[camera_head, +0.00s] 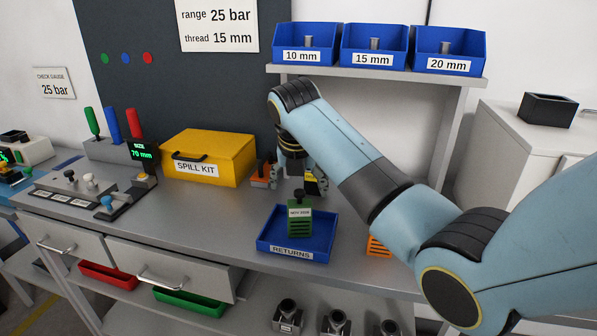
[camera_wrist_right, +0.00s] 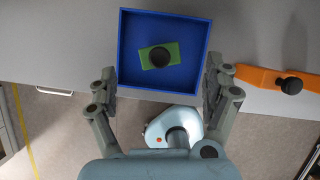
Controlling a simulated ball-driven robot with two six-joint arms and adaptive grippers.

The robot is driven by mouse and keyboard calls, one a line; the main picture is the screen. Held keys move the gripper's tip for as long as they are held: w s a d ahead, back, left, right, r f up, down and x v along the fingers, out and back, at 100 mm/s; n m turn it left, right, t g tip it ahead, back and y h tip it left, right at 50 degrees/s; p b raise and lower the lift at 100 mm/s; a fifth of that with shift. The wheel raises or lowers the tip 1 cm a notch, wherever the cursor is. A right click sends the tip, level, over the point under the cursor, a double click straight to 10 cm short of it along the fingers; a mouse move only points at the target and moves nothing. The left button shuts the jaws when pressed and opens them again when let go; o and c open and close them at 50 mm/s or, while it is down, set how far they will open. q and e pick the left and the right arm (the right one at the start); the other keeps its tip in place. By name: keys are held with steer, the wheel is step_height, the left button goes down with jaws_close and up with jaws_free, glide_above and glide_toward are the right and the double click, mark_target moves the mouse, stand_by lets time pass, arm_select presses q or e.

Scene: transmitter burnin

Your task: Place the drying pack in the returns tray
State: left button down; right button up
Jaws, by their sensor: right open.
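The drying pack, a green block with slots, a dark knob on top and a small label (camera_head: 300,228), stands upright inside the blue returns tray (camera_head: 291,252). In the right wrist view the green pack (camera_wrist_right: 172,49) sits near the middle of the tray (camera_wrist_right: 124,80), clear of its walls. My right gripper (camera_head: 301,186) is above and slightly behind the pack, open and empty. In the right wrist view its two fingers are spread wide, with the tray between and beyond them. My left gripper is not in view.
A yellow spill kit box (camera_head: 208,157) stands left of the tray. An orange piece (camera_head: 377,246) lies right of the tray, partly behind my arm. A shelf with blue bins (camera_head: 374,47) hangs above.

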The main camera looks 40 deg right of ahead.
steer(key=v, duration=0.4)
steer(key=shift+r, duration=0.1)
stand_by(0.3)
